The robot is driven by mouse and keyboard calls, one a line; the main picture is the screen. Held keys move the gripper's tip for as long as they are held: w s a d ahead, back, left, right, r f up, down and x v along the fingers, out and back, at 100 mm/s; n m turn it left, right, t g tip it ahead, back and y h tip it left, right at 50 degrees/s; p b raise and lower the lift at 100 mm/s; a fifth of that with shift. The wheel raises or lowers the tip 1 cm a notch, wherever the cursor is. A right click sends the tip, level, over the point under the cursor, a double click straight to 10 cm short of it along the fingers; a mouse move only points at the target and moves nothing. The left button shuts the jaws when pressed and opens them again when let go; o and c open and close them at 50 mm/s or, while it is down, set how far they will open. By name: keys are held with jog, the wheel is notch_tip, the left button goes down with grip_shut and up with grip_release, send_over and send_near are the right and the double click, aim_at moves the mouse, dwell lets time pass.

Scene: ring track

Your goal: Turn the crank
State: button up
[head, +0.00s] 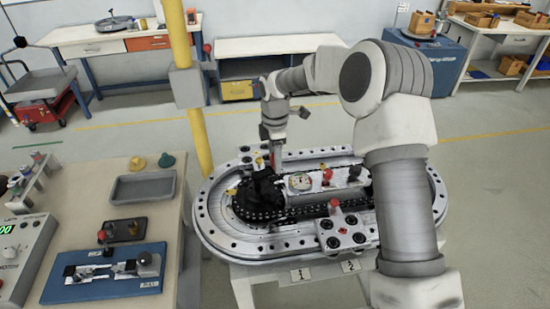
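The oval ring track (215,225) stands on a light stand, with a dark chain inside its silver rim. My arm reaches over it from the right, and its wrist points down over the left part of the track. My gripper (274,158) is small here and its fingers are hard to make out. A dark, bulky part (262,193) sits just below it; I cannot tell whether they touch. A red knob (327,175) stands on the middle deck beside a round gauge (300,182). Another red knob (335,204) tops a plate with black rollers (345,236) at the front. I cannot tell which part is the crank.
A yellow post (190,100) rises just behind the track's left end. A bench on the left holds a grey tray (143,187), a blue fixture (105,273) and a control box (22,250). Workbenches (275,46) line the back wall. Open floor lies behind and right of the track.

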notch_tip(320, 180, up, 17)
jog(key=shift+r, duration=0.2)
dwell(0.5)
